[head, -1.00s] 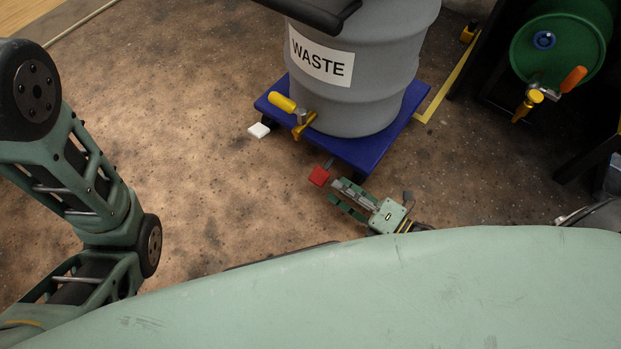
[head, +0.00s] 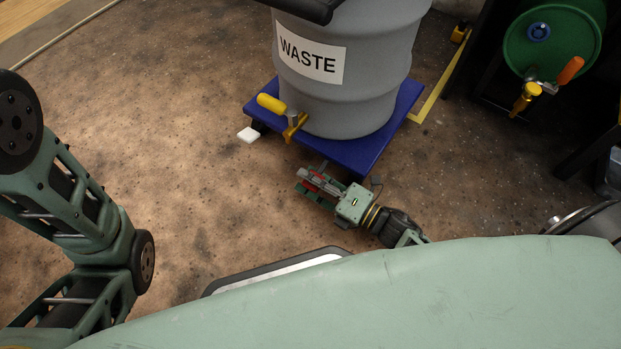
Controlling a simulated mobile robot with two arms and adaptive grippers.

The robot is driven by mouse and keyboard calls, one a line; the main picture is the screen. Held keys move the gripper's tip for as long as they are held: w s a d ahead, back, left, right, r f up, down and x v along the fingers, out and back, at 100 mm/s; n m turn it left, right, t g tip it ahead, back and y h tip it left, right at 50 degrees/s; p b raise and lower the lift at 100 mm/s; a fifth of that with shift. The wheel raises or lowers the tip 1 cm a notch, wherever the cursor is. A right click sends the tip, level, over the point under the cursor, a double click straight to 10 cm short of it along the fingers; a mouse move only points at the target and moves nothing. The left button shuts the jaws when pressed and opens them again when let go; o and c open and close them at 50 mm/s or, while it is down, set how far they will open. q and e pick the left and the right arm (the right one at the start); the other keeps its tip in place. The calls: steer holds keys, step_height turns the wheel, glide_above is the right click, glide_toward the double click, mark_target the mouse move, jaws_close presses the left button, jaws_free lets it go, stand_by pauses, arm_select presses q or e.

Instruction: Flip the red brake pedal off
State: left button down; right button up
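The red brake pedal (head: 311,186) is at the front edge of the blue dolly (head: 362,156), low near the floor. My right gripper (head: 308,183) is over the pedal, with its fingers along both sides of it and covering most of it. Whether the fingers touch or grip the pedal I cannot tell. A white pedal (head: 248,135) sticks out at the dolly's left corner. My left gripper is not in view; only my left arm shows at the left.
A grey WASTE drum (head: 345,95) with a yellow-handled tap (head: 272,103) stands on the dolly. A green drum (head: 552,40) with an orange-handled tap lies in a dark rack at the upper right. The floor to the left is clear.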

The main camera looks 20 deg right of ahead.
jaws_close()
stand_by(0.3)
steer(key=shift+r+m+p, duration=0.55)
steer(key=shift+m+p, duration=0.05)
steer(key=shift+p, duration=0.4)
steer(key=r+m+p, duration=0.1)
steer(key=m+p, duration=0.1)
steer(key=p, duration=0.1)
steer(key=shift+r+m, duration=0.35)
steer(key=shift+m, duration=0.05)
steer(key=shift+d+r+m+p, duration=0.1)
steer(key=shift+r+m+p, duration=0.4)
steer(key=shift+m+p, duration=0.75)
jaws_free()
